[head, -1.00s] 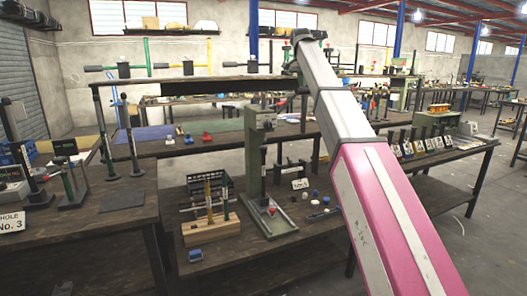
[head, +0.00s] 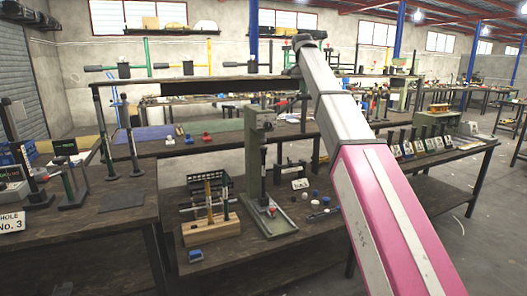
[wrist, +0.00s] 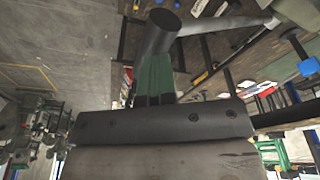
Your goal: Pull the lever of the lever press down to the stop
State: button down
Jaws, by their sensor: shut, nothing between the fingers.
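The lever press (head: 257,165) is a tall green column on a grey base on the dark bench, in the middle of the head view. A dark part, perhaps its lever, sticks out near its top right; my arm partly covers that area. My gripper (head: 291,71) is small and dark in the head view, above and right of the press top. In the wrist view my gripper (wrist: 154,101) is shut and empty. A dark cylinder (wrist: 160,33) with a grey bar running right lies beyond it, beside a green part. I cannot tell whether gripper and lever touch.
A wooden rack (head: 210,228) stands left of the press, with a small blue block (head: 196,256) in front. Small white and blue caps lie right of the press. A row of small stands (head: 420,145) is farther right.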

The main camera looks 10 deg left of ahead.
aim_at(306, 95)
jog(key=shift+s+d+f, duration=0.2)
jog(key=shift+s+f, duration=0.1)
jog(key=shift+f, duration=0.45)
jog(key=shift+s+d+f, duration=0.15)
jog(key=shift+s+f, duration=0.1)
jog(key=shift+f, duration=0.55)
jog(key=f, duration=0.2)
jog(key=shift+s+d+f, duration=0.3)
jog(key=shift+s+f, duration=0.1)
jog(key=shift+f, duration=0.1)
jog(key=shift+s+d+f, duration=0.1)
jog(key=shift+s+f, duration=0.05)
jog(key=shift+f, duration=0.6)
jog(key=shift+s+d+f, duration=0.1)
jog(key=shift+s+f, duration=0.05)
jog(key=shift+f, duration=0.55)
